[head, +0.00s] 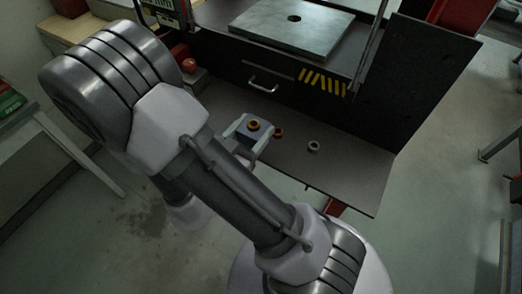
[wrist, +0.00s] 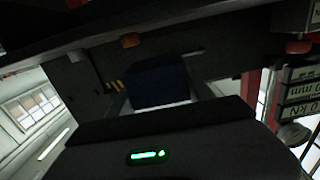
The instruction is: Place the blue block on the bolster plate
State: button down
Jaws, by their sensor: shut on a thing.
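The blue block (head: 250,135) is between the fingers of my gripper (head: 249,134) in the head view, above the dark lower shelf. My gripper is shut on it. In the wrist view the blue block (wrist: 158,82) shows dark in the middle, between the fingers. A brass-coloured ring (head: 253,125) shows at the block's upper face; I cannot tell whether it touches it. The bolster plate (head: 285,30) is a flat grey plate with a round hole in its middle, at the top of the head view, higher up and apart from my gripper. Its top looks bare.
A brass-coloured ring (head: 278,133) and a grey ring (head: 313,146) lie on the lower shelf (head: 345,170). A drawer handle (head: 263,84) sticks out of the dark front below the plate. A dark side panel (head: 418,85) stands right of the plate, and a thin upright post (head: 370,45) is near its right edge.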

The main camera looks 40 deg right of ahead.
jog(key=w, duration=0.2)
jog(key=w+d, duration=0.1)
jog(key=w, duration=0.3)
jog(key=shift+d+f, duration=0.1)
jog(key=shift+d, duration=0.15)
jog(key=shift+w+d+f+b, duration=0.15)
jog(key=shift+w+f+b, duration=0.15)
jog(key=shift+w, duration=0.25)
jog(key=shift+f+b, duration=0.75)
jog(key=shift+f, duration=0.75)
jog(key=shift+f, duration=0.1)
jog(key=shift+c, duration=2)
grip_release()
jog(key=shift+s, duration=0.1)
